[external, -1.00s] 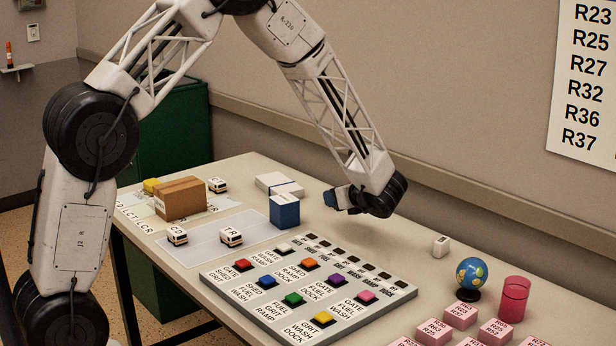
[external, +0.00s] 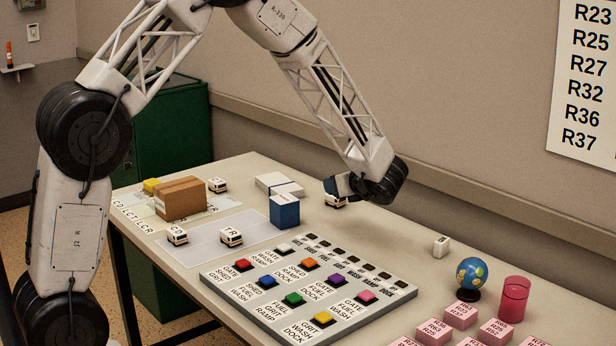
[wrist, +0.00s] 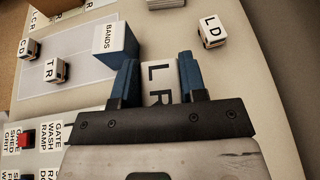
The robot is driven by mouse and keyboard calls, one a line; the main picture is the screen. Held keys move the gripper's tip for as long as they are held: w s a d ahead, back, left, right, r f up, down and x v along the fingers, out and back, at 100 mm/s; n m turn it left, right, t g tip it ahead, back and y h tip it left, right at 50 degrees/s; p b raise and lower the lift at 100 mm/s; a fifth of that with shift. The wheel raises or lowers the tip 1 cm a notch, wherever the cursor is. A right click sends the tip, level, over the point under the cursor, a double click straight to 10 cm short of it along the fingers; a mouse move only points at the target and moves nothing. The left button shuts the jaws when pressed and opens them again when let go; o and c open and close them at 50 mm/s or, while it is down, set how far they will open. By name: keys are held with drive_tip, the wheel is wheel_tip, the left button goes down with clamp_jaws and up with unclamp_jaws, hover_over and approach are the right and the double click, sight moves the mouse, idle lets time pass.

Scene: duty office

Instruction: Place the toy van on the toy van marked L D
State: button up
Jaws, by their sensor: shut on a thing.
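My gripper (wrist: 159,84) is shut on a toy van marked L R (wrist: 160,85), which sits between the blue fingers. The toy van marked L D (wrist: 211,28) stands apart on the table, ahead and to the right in the wrist view. In the external view, a van (external: 335,202) shows just below my gripper (external: 340,187); its place fits the L D van, but its letters cannot be read there. The held van is hidden by the fingers in the external view.
A blue box marked BANDS (wrist: 112,42) stands left of the L D van, with a white stack (external: 278,184) behind it. Vans C D (external: 177,237) and T R (external: 232,238) stand on a grey mat. A button panel (external: 408,291) lies in front. A cardboard box (external: 180,198) is farther left.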

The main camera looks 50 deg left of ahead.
wheel_tip(320, 180, up, 4)
drive_tip(key=n+g, duration=0.1)
hover_over(335, 200)
drive_tip(key=w+a, duration=0.2)
drive_tip(key=shift+s+a+f, duration=0.15)
drive_tip(key=shift+f, duration=3.15)
drive_tip(key=shift+f, duration=1.85)
drive_tip(key=shift+f, duration=0.2)
drive_tip(key=o, duration=0.9)
